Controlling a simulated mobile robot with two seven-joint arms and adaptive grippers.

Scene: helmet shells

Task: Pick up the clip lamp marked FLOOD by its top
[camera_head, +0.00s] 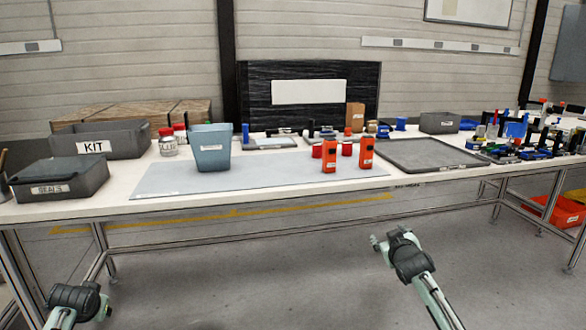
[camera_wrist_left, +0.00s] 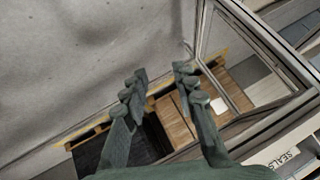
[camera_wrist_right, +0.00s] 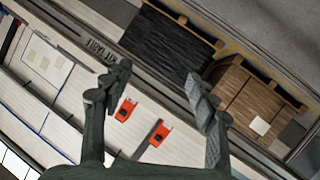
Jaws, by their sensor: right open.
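Two orange clip lamps with dark parts, the left one (camera_head: 329,156) and the right one (camera_head: 366,153), stand upright near the front of the grey mat (camera_head: 250,180). Their small labels are too small to read, so I cannot tell which is marked FLOOD. Two orange objects (camera_wrist_right: 126,109) (camera_wrist_right: 159,133) also show in the right wrist view. My right gripper (camera_head: 388,239) is open and empty in front of the table, lower than the lamps and apart from them; its fingers spread in the right wrist view (camera_wrist_right: 158,78). My left gripper (camera_wrist_left: 160,76) is open and empty, low at the left.
A blue-grey bin (camera_head: 211,150) stands on the mat's left part, beside a white jar (camera_head: 168,143). Grey KIT (camera_head: 98,142) and SEALS (camera_head: 60,180) boxes are at the left.

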